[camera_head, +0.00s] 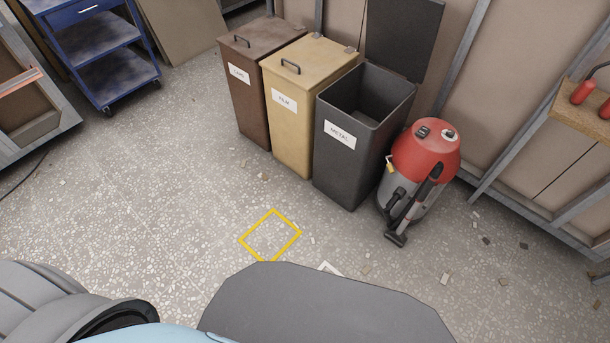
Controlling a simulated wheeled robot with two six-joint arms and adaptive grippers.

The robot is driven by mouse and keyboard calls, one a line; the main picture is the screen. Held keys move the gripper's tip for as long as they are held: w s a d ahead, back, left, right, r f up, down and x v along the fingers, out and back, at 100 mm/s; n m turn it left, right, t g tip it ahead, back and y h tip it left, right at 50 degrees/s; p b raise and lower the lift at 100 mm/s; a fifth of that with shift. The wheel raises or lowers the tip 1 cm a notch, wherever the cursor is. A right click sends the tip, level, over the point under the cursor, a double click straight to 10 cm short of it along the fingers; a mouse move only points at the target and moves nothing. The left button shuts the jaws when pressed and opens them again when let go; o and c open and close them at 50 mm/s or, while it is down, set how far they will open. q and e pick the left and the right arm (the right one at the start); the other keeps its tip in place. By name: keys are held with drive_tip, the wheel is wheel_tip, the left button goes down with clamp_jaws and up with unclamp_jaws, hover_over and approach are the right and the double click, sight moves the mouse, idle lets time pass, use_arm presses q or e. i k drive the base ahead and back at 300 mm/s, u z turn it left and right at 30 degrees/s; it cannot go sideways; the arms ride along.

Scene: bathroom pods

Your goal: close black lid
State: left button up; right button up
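The black bin (345,150) with the label METAL stands at the right end of a row of three bins. Its black lid (403,37) is raised upright at the back, against the wall side. The bin's mouth is uncovered and its inside looks dark, with no contents that I can make out. Neither of my grippers shows in the head view.
A brown bin (252,100) and a yellow FILM bin (295,130), both with lids down, stand left of it. A red vacuum cleaner (425,150) stands close on its right. A yellow floor square (270,211) lies in front on open floor. A blue cart (100,50) stands far left.

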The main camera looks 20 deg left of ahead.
sight(402, 36)
drive_tip(key=u, duration=0.4)
drive_tip(key=k, duration=0.2)
drive_tip(key=z, duration=0.95)
drive_tip(key=i, duration=0.55)
drive_tip(key=z, duration=0.15)
